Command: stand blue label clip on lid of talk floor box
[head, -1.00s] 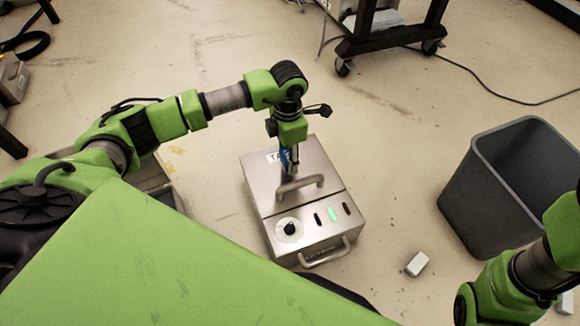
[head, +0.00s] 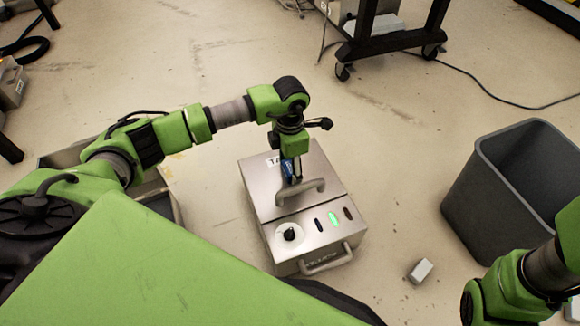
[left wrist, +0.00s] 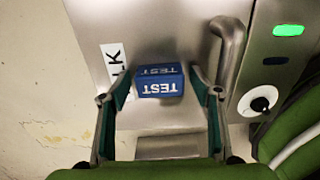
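The talk floor box (head: 262,185) is a steel case on the floor with a handle on its lid. Its white label shows partly in the left wrist view (left wrist: 113,62). The blue label clip (left wrist: 160,82) is a small tent-shaped piece marked TEST. It appears to stand on the lid, between the label and the handle; it also shows partly in the head view (head: 287,168). My left gripper (left wrist: 161,84) is over the lid with its fingers apart, one on each side of the clip, with visible gaps. My right gripper is out of view; only my right arm shows.
The lid handle (left wrist: 231,55) is close beside my left gripper's right finger. The box front has a knob (head: 290,234) and lit indicators. A grey bin (head: 478,205) and a small white block (head: 420,271) are to the right. Floor behind the box is clear.

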